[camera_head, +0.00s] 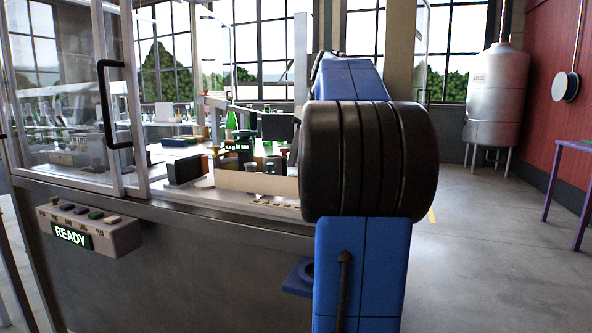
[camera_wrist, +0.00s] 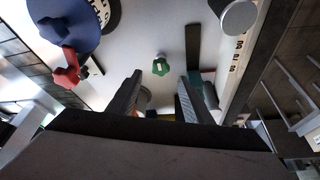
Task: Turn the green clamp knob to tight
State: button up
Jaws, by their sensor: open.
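The green clamp knob (camera_wrist: 160,65) shows in the wrist view on a pale surface, just beyond my fingertips and near the middle between them. My gripper (camera_wrist: 158,80) is open, with one dark finger on each side of the picture's middle and nothing held between them. The knob appears apart from both fingers. Its tight or loose marking is too small to read. In the head view my blue and black arm hides my gripper, and I cannot make out the green knob there.
In the wrist view a red knob (camera_wrist: 66,70) and a blue disc (camera_wrist: 62,22) lie at left. A grey round-topped part (camera_wrist: 238,16) and a dark bar (camera_wrist: 193,44) are at right.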

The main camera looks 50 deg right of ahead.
aim_at(294, 175)
jog(key=shift+x, duration=2.5)
jog(key=shift+c, duration=0.4)
jog(key=c, duration=1)
